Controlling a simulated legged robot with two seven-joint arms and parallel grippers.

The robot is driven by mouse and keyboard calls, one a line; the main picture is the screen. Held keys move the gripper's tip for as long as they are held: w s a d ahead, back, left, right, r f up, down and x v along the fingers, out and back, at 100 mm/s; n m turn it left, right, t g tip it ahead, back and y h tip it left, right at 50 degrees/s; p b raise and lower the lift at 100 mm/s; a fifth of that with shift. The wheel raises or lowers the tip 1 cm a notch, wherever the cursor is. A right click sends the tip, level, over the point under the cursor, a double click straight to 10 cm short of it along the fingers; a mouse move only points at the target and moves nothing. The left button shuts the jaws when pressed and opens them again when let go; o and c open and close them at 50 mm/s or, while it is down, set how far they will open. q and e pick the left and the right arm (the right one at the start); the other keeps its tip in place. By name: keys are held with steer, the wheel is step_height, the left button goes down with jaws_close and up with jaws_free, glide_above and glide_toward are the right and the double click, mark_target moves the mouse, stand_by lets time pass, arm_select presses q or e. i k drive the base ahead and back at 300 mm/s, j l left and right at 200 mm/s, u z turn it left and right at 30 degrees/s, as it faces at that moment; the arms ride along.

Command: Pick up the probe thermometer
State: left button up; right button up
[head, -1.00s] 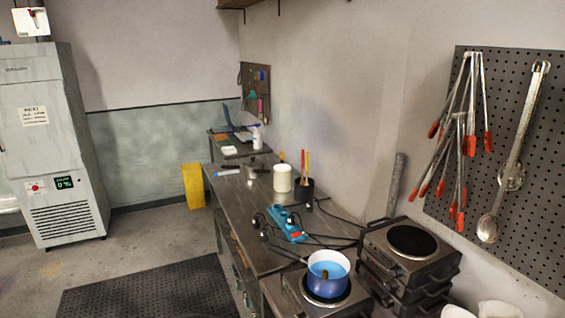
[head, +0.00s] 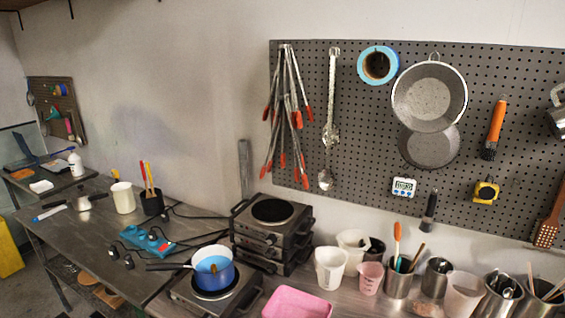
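I cannot pick out the probe thermometer for certain in the head view. A slim dark tool (head: 428,213) hangs low on the pegboard, too small to identify. A thin blue and white stick-like item (head: 48,214) lies on the far left of the counter, also too small to identify. Neither of my grippers shows.
A blue pot (head: 225,278) sits on a hotplate, beside stacked hotplates (head: 270,238). A pink tray (head: 297,303) lies at the front. Cups and tool-filled metal pots (head: 398,281) crowd the right counter. The pegboard (head: 350,130) holds tongs, a timer (head: 404,187) and pans.

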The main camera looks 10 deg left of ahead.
mark_target(115, 173)
steer(key=j+u, duration=0.25)
steer(key=j, duration=0.7)
steer(key=j+u, duration=0.2)
steer(key=j, duration=0.75)
steer(key=i+j+u, duration=0.1)
steer(key=j+u, duration=0.15)
steer(key=j, duration=0.65)
